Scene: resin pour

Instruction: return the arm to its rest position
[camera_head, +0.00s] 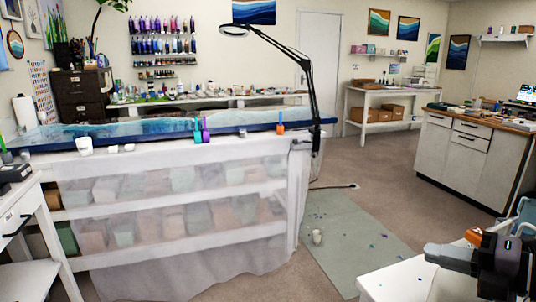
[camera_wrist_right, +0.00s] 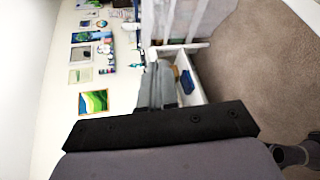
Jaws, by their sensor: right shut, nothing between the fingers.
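My right gripper (camera_head: 432,252) is at the lower right of the head view, dark grey and pointing left. It is above a white surface (camera_head: 392,282) at the bottom right corner; I cannot tell whether it touches anything. In the right wrist view its fingers (camera_wrist_right: 158,82) lie together, with nothing between them. The picture there is turned sideways. My left gripper does not show in either view.
A long bench with a blue resin panel (camera_head: 150,130) and plastic-draped shelves fills the left and middle. A lamp (camera_head: 312,100) stands at its right end. A white cabinet (camera_head: 460,160) is at the right.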

